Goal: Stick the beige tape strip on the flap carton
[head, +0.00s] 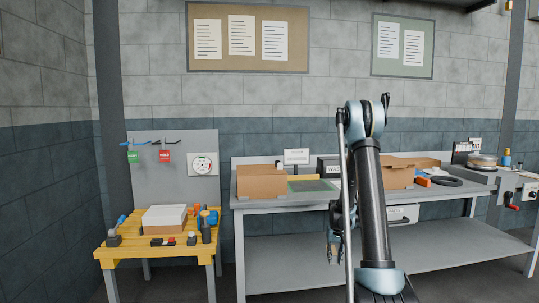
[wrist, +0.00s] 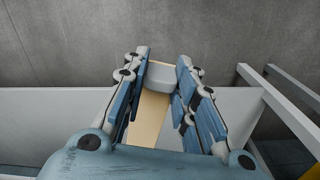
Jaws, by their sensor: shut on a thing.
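My gripper (wrist: 165,70) is shut on the beige tape strip (wrist: 149,118), which shows between the blue fingers in the wrist view. A pale grey block (wrist: 172,78) sits against the strip near the fingertips. In the head view my gripper (head: 334,246) hangs low at the front of the workbench, mostly behind my arm, and the strip cannot be made out there. A brown carton (head: 262,184) stands on the bench's left part. Another brown carton with spread flaps (head: 398,177) stands right of centre, partly behind my arm. My gripper is apart from both cartons.
The grey workbench (head: 290,203) has a lower shelf (head: 285,264). A green-edged mat (head: 313,186) lies between the cartons. A black ring (head: 446,181) and an orange item (head: 423,182) lie to the right. A yellow table (head: 152,250) with tools stands at left.

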